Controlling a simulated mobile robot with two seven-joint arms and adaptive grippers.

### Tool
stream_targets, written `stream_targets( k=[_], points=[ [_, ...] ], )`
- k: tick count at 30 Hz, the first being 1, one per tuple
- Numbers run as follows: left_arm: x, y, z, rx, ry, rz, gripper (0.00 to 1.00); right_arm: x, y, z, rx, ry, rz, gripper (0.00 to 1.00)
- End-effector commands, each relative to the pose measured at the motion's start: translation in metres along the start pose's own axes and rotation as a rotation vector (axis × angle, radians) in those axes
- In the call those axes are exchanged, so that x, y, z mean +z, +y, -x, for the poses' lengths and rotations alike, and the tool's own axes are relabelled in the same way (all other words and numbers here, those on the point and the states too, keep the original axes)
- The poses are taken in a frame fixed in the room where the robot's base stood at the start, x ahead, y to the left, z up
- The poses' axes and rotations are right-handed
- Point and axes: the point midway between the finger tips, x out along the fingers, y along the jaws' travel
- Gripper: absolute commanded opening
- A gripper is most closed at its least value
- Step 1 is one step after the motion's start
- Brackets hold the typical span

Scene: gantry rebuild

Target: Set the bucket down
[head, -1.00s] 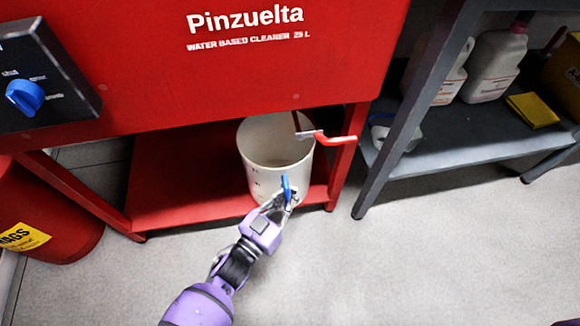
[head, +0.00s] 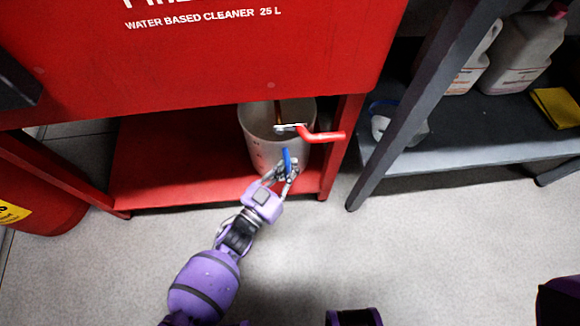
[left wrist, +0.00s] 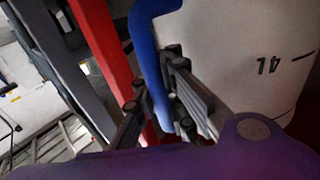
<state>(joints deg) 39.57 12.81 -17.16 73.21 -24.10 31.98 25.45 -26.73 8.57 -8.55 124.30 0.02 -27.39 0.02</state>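The bucket (head: 262,147), pale with volume marks, stands upright on the low red shelf (head: 160,165) under the red machine. It also shows in the left wrist view (left wrist: 235,50). Its blue handle (head: 287,160) is at the front; the left wrist view shows the handle (left wrist: 153,60) between my fingers. My left gripper (head: 281,172) is around the handle with its fingers apart. Red shows between the handle and one finger in the left wrist view (left wrist: 152,100), so it looks open there. The bucket's underside is hidden. My right gripper is out of view.
A red tap lever (head: 325,136) juts out over the bucket's rim. The machine's red leg (head: 338,150) is close on the right. A grey rack (head: 480,130) with bottles stands further right, and a red bin (head: 45,200) at left. The floor in front is clear.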

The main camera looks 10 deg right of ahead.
Motion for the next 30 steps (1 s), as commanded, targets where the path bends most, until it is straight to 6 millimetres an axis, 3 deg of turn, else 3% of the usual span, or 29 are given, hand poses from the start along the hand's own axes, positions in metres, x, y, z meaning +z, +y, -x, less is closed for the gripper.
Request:
stream_targets(
  k=[5,18,24,30],
  points=[
    [0.027,0.0,0.0,0.0,0.001,0.0,0.0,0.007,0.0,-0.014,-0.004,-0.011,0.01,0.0],
    [0.032,0.0,0.001,-0.001,-0.001,0.0,0.01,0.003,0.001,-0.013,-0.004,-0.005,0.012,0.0],
    [0.031,0.0,0.001,0.0,-0.001,0.0,0.27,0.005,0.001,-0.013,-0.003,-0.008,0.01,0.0],
    [0.031,0.0,0.001,0.0,-0.001,0.0,0.29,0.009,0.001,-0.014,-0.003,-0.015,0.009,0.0]
  ],
)
